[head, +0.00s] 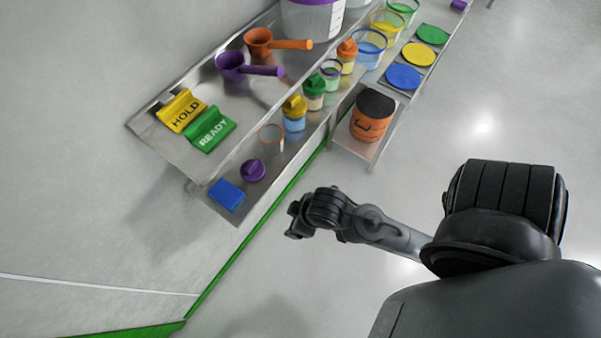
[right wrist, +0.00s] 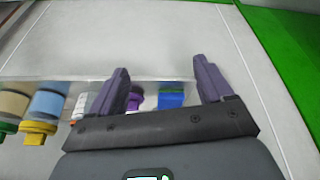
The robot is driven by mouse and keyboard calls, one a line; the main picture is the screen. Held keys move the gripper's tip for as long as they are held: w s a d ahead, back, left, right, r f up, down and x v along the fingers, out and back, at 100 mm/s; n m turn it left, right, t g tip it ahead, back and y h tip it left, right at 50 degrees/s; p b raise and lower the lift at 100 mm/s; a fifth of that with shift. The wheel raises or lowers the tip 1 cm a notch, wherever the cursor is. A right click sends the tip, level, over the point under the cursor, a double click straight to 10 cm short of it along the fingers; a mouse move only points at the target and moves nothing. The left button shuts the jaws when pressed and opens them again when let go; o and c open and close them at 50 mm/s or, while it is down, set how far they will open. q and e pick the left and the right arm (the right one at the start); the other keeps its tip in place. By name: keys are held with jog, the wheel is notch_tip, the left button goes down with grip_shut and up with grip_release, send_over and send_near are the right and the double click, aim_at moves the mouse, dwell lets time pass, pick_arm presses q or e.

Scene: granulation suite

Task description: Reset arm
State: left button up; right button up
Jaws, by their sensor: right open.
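My right arm comes in from the right in the head view. Its gripper (head: 294,228) hangs over open floor, in front of the near end of the metal bench and apart from it. In the right wrist view the right gripper (right wrist: 165,80) has its two dark fingers spread wide, with nothing held between them. The bench's small objects show behind and below the fingers there, including a blue block (right wrist: 171,98) and a purple item (right wrist: 135,101). My left gripper is in neither view.
The bench's lower shelf (head: 222,213) holds a blue block (head: 227,195), a purple knob (head: 253,170), an empty clear cup (head: 271,137) and several lidded jars. Green READY (head: 211,129) and yellow HOLD (head: 181,110) signs stand above. An orange bucket (head: 369,126) sits on a side shelf. Floor at right is clear.

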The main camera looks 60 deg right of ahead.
jog(key=shift+s+a+r+g, duration=0.2)
jog(key=shift+s+g, duration=0.1)
jog(key=shift+s, duration=0.25)
notch_tip(320, 180, up, 17)
jog(key=p, duration=1.7)
jog(key=shift+r, duration=0.2)
jog(key=shift+f, duration=0.15)
jog(key=shift+d, duration=0.1)
